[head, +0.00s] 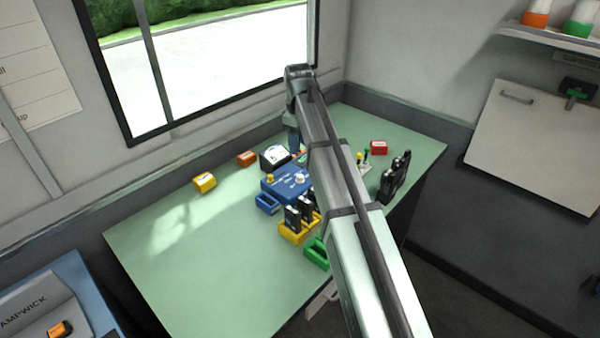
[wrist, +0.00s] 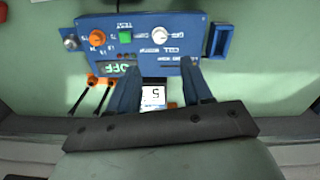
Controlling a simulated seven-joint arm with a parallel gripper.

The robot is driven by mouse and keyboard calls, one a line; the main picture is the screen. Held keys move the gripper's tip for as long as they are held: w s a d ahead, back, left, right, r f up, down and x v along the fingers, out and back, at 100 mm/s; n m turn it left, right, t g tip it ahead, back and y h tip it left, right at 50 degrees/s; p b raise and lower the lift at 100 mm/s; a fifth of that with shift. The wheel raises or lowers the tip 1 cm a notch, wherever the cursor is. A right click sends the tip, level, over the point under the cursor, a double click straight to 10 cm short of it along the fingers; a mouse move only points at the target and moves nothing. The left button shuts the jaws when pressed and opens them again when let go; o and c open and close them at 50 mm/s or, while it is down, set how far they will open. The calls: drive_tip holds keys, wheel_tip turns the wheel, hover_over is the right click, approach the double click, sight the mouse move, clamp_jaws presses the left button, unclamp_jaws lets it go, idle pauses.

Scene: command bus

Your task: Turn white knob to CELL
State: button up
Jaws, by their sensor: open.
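The white knob (wrist: 159,36) sits on a blue panel box (wrist: 190,45), beyond my fingertips in the wrist view. Small labels surround it, one of which seems to read CELL; I cannot tell which way the knob points. The box also carries a green button (wrist: 126,37), an orange knob (wrist: 97,37) and a display (wrist: 118,69) that seems to read OFF. My gripper (wrist: 161,66) is open, with nothing held between its fingers. In the head view the blue box (head: 270,186) and white knob (head: 300,177) show left of my arm, which hides part of the bench.
A yellow holder (head: 290,237) with black units and a green tray (head: 316,253) stand in front of the box. The left part of the green bench (head: 170,265) is clear.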

sight(300, 176)
wheel_tip(300, 176, down, 12)
drive_tip(key=shift+w+d+f, duration=0.1)
drive_tip(key=shift+w, duration=0.05)
idle(0.4)
clamp_jaws()
idle(0.4)
